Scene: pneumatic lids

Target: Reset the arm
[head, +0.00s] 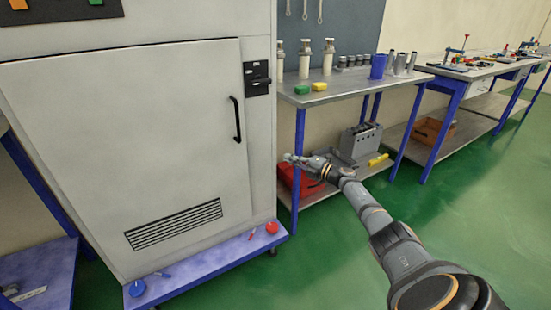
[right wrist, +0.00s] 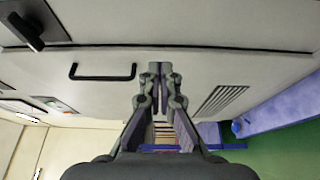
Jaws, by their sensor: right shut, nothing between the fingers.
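My right arm reaches in from the lower right of the head view. Its gripper (head: 289,157) is at the right side of the grey cabinet, in front of the lower part of the workbench. In the right wrist view the right gripper (right wrist: 154,68) is shut, its fingers together and empty, with the cabinet door (right wrist: 200,75) beyond it. The cabinet door (head: 130,150) is closed, with a black handle (head: 237,119) that also shows in the right wrist view (right wrist: 102,72). The gripper is apart from the handle. My left gripper is in neither view.
A blue ledge (head: 205,262) under the cabinet holds a blue round part (head: 137,288) and a red one (head: 272,227). The workbench (head: 350,82) carries bottles, a blue cup (head: 378,66) and metal cylinders. A red bin (head: 300,181) is on its lower shelf. Green floor is clear at right.

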